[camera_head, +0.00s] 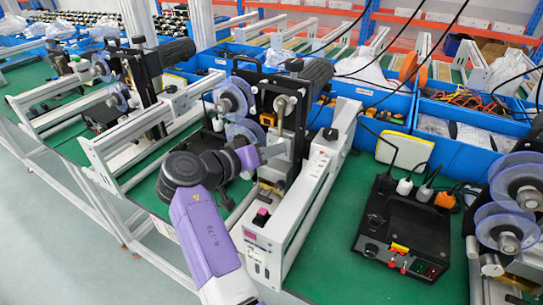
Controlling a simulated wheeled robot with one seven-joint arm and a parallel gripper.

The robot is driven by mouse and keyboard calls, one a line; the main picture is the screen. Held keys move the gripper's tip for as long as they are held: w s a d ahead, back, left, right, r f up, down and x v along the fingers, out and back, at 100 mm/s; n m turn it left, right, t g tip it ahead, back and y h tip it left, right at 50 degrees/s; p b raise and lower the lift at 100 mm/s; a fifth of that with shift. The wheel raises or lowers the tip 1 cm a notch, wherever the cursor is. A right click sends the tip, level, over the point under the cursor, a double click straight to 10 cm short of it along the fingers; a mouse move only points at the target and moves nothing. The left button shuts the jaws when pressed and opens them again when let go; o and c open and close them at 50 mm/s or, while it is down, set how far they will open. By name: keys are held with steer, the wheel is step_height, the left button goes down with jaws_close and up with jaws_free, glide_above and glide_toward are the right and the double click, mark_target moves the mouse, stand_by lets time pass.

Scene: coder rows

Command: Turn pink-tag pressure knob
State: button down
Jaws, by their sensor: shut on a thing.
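The middle coder (299,118) has a black upright frame, clear reels on its left side and a white control box (262,240) at its front. A pink tag (262,212) sits on top of that box. My purple arm reaches up from the bottom, and my gripper (276,150) points right against the front of this coder. It is shut on a small part there, seemingly the pressure knob. The jaws and the held part are too small and covered to show clearly.
A black power box (402,234) with plugs and cables stands on the green table to the right. Another coder with clear reels (520,188) is at the right edge, and one (137,75) at the back left. Blue bins (380,104) line the back. Cables hang overhead.

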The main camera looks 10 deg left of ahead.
steer(key=shift+a+f+n+t+h+b, duration=0.15)
steer(key=shift+n+t+h+b, duration=0.55)
steer(key=shift+n, duration=1.85)
steer(key=shift+d+f+n+t+h+b, duration=0.15)
steer(key=shift+n+t+h+b, duration=0.55)
steer(key=shift+n, duration=1.9)
steer(key=shift+a+f+n+t+h+b, duration=0.2)
steer(key=shift+n+t+h, duration=0.55)
steer(key=shift+n, duration=1.8)
steer(key=shift+h, duration=0.35)
steer(key=c, duration=1.1)
jaws_free()
steer(key=shift+g, duration=0.25)
